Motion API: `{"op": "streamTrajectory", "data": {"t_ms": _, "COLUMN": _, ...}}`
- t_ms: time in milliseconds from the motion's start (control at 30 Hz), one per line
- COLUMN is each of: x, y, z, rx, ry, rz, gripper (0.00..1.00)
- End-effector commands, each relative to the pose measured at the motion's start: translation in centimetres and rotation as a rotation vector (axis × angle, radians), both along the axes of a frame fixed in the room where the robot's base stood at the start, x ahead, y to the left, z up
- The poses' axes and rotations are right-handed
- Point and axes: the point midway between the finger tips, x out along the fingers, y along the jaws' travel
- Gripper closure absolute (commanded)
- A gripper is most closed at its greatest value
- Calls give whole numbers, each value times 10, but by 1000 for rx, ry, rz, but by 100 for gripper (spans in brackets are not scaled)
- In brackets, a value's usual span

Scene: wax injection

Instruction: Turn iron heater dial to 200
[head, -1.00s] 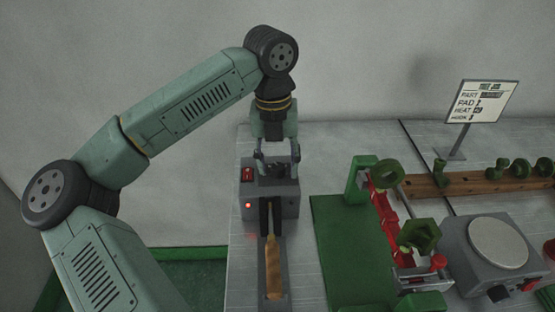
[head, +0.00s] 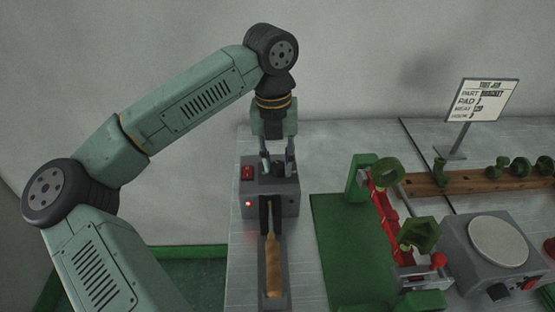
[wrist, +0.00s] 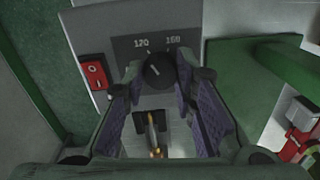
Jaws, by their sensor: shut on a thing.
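The iron heater (head: 289,203) is a grey box at the left of the bench, with a red switch (head: 247,173) and a lit red lamp. Its dial (wrist: 158,70) is a dark round knob with a pale pointer mark, in front of a dark plate reading 120 and what looks like 160. No 200 mark is visible. My gripper (head: 277,162) points down over the box top. In the wrist view my gripper (wrist: 158,75) has its fingers on either side of the dial, shut on it. The pointer seems to tilt up-left; its exact reading is unclear.
A wooden-handled iron (head: 272,255) lies in the holder in front of the box. A green mat (head: 340,250) and a red-and-green fixture (head: 385,205) stand to the right. Further right are a hot plate (head: 498,240), a wooden rack (head: 465,183) and a job sign (head: 482,100).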

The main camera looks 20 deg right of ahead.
Motion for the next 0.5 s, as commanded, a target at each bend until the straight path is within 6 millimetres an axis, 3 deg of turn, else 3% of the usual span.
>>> {"op": "streamTrajectory", "data": {"t_ms": 267, "x": 0, "y": 0, "z": -2, "rx": 1, "ry": -1, "rz": -84, "gripper": 100}}
{"op": "streamTrajectory", "data": {"t_ms": 500, "x": 1, "y": 0, "z": -3, "rx": 0, "ry": -2, "rz": -266, "gripper": 100}}
